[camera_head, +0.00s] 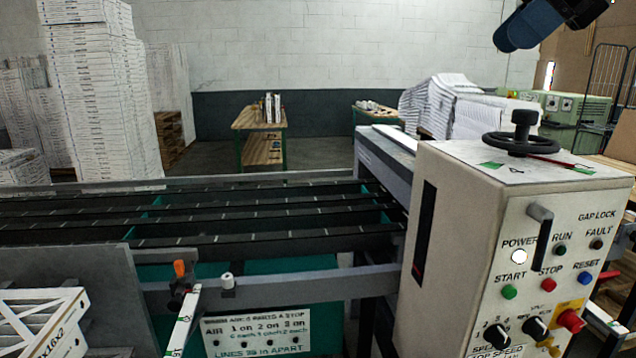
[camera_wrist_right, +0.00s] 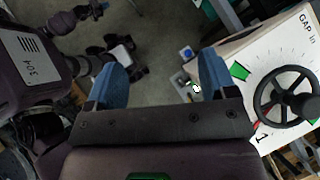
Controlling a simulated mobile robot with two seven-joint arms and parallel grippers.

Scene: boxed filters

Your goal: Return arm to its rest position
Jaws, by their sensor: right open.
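My right gripper (camera_head: 528,26) shows at the top right of the head view, raised in the air above the machine's control box (camera_head: 490,210). Its blue fingers also show in the right wrist view (camera_wrist_right: 162,82). They stand apart with nothing between them, so it is open and empty. In the wrist view the floor shows between and beyond the fingers. My left gripper is not seen in either view.
The control box carries a black handwheel (camera_head: 524,142), which also shows right of the fingers in the wrist view (camera_wrist_right: 287,97). A slatted conveyor (camera_head: 220,215) lies left of the box. Tall stacks of white boxed filters (camera_head: 100,90) stand at the back left. A wooden workbench (camera_head: 250,118) stands behind.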

